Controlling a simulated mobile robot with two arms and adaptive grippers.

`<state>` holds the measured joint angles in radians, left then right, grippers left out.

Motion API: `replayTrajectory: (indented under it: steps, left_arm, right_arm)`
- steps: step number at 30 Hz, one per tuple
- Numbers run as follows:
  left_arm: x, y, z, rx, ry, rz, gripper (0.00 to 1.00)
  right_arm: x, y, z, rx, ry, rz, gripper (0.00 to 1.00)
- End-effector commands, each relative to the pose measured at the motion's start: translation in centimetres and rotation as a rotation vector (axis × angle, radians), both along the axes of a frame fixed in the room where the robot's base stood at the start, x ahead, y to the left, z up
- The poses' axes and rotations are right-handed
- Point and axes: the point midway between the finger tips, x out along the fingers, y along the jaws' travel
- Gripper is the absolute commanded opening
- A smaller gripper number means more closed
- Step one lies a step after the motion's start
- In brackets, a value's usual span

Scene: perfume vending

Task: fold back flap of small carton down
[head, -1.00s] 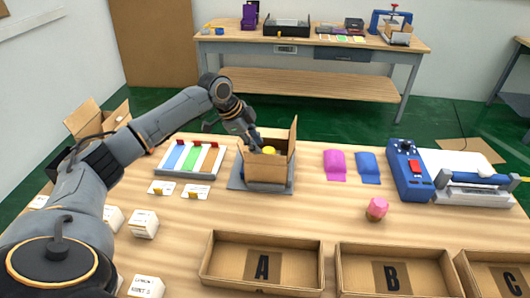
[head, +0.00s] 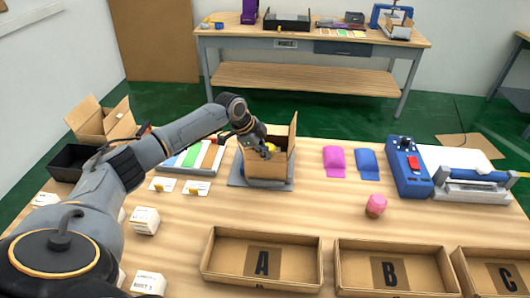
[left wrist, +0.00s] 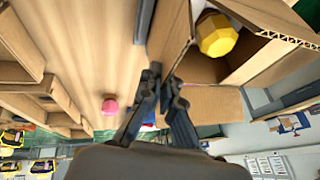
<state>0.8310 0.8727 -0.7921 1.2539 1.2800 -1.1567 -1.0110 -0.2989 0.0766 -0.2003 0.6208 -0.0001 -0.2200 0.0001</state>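The small carton (head: 263,170) stands on a grey plate (head: 240,182) near the middle of the bench. One flap (head: 293,133) stands upright at its right side. A yellow faceted item sits inside; it also shows in the left wrist view (left wrist: 217,35). My left gripper (head: 266,153) is at the carton's opening and hides part of its rim and back side. In the left wrist view its fingertips (left wrist: 163,76) are close together beside the carton's cardboard edge, with nothing seen between them. I cannot tell whether they touch a flap. My right gripper is not in view.
Trays A (head: 262,288), B (head: 390,285) and C (head: 505,290) line the front edge. A pink-topped item (head: 375,206), magenta (head: 334,161) and blue (head: 367,164) pieces and a blue device (head: 408,168) are to the right. An open box (head: 103,122) is at the left.

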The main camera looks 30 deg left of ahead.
Motion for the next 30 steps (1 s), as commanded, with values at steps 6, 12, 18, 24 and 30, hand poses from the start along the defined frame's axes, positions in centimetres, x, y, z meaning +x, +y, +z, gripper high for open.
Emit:
replayTrajectory:
  steps: [6, 12, 18, 24, 30]
  left_arm:
    - [0.1, 0.1, 0.0, -0.003, 0.008, 0.002, 0.00]
    - [0.7, 0.4, 0.1, -0.042, 0.088, 0.007, 0.00]
    - [1.3, 0.7, -0.1, -0.092, 0.190, 0.008, 0.00]
    - [1.8, 1.0, -0.3, -0.131, 0.271, 0.010, 0.00]
    - [1.8, 1.0, 0.0, -0.157, 0.322, 0.004, 0.00]
  right_arm:
    - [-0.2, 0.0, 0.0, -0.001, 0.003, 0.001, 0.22]
    - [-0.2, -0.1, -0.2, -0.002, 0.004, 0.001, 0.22]
    - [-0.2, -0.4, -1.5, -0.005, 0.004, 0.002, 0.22]
    - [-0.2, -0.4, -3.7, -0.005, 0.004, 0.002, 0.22]
    - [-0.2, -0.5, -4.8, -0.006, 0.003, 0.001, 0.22]
